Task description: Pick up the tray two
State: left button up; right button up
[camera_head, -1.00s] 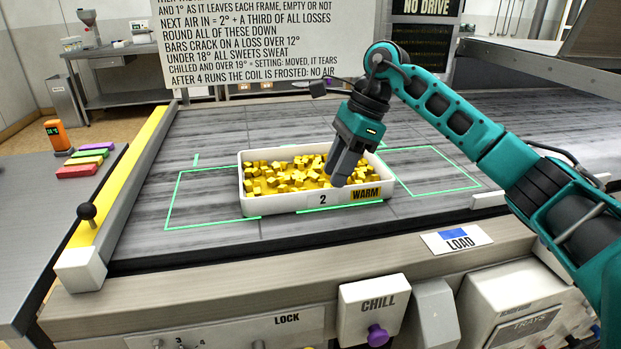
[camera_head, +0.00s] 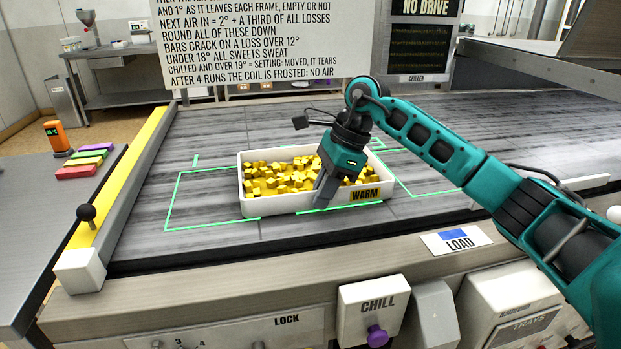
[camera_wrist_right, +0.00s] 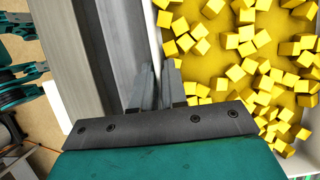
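Tray two (camera_head: 277,207) is a white, shallow, rectangular tray full of yellow cubes, lying flat on the grey belt. A "WARM" label shows on its front wall. My right gripper (camera_head: 322,203) points down at the front wall, in front of where the "2" was. In the right wrist view its two fingers (camera_wrist_right: 160,85) are close to the tray's white rim (camera_wrist_right: 154,30), which runs up between their tips. Whether they press on the wall is not clear. The cubes lie to the right of the fingers in that view. My left gripper is not in view.
Green outlines (camera_head: 170,200) mark the belt around the tray. A yellow rail (camera_head: 120,190) with a black-knobbed lever (camera_head: 87,213) borders the belt at left. The "LOAD" plate (camera_head: 456,240) and "CHILL" box (camera_head: 374,308) are on the front edge. Belt to the left is clear.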

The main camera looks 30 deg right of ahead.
grip_shut()
dwell(0.4)
dwell(0.5)
jog(key=shift+r, duration=0.2)
